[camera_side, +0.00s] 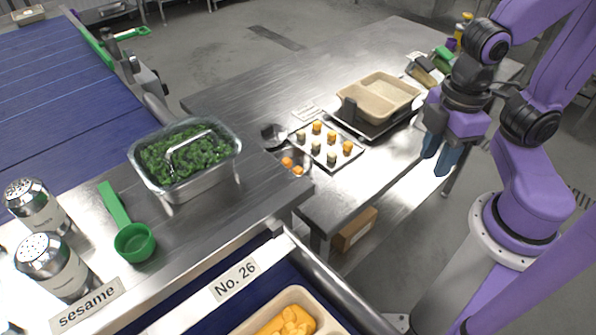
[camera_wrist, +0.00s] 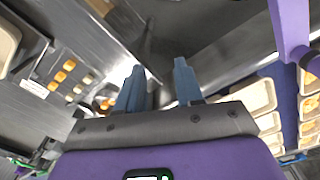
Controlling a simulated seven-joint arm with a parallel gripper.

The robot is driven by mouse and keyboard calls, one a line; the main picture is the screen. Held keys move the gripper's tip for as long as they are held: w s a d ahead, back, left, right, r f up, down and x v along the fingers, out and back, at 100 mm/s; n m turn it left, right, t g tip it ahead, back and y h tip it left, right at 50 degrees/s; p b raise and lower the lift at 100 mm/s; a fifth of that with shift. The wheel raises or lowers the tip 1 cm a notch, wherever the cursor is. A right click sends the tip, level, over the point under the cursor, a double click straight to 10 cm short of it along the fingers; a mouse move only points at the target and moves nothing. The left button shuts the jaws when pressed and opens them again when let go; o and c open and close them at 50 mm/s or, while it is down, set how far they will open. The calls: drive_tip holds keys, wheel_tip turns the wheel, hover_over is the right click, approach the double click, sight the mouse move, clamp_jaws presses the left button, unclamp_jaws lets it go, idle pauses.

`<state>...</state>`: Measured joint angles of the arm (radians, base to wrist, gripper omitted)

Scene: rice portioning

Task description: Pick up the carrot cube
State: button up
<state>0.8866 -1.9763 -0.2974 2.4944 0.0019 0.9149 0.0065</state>
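Several orange carrot cubes (camera_side: 332,136) stand in a row on a small metal tray (camera_side: 356,155) in the side view, beside rows of pale and brownish pieces. More orange pieces (camera_side: 287,161) lie just left of the tray, near the table edge. In the wrist view, orange cubes (camera_wrist: 68,65) show at the left, and other orange pieces (camera_wrist: 105,103) sit left of the fingers, partly hidden. My gripper (camera_side: 438,160) hangs off the table's right side, away from the tray, pointing down. Its blue fingers are apart with nothing between them, as the wrist view (camera_wrist: 159,66) shows.
A beige divided container (camera_side: 372,88) stands behind the tray, and a dark ladle (camera_side: 273,133) lies left of it. A metal pan of greens (camera_side: 146,181), a green scoop (camera_side: 133,240) and shakers (camera_side: 60,270) stand on the nearer counter. The table behind the ladle is clear.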

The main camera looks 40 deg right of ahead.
drive_tip(key=w+a+r+m, duration=0.1)
drive_tip(key=w+a+m, duration=0.25)
drive_tip(key=w, duration=0.45)
drive_tip(key=w+a+m, duration=0.3)
drive_tip(key=w+a, duration=0.1)
drive_tip(key=w, duration=0.3)
drive_tip(key=m, duration=0.6)
hover_over(297, 168)
drive_tip(key=f, duration=1.2)
drive_tip(key=shift+s+a, duration=0.1)
drive_tip(key=shift+a, duration=0.1)
drive_tip(key=shift+d+f, duration=0.15)
drive_tip(key=shift+f, duration=3.05)
clamp_jaws()
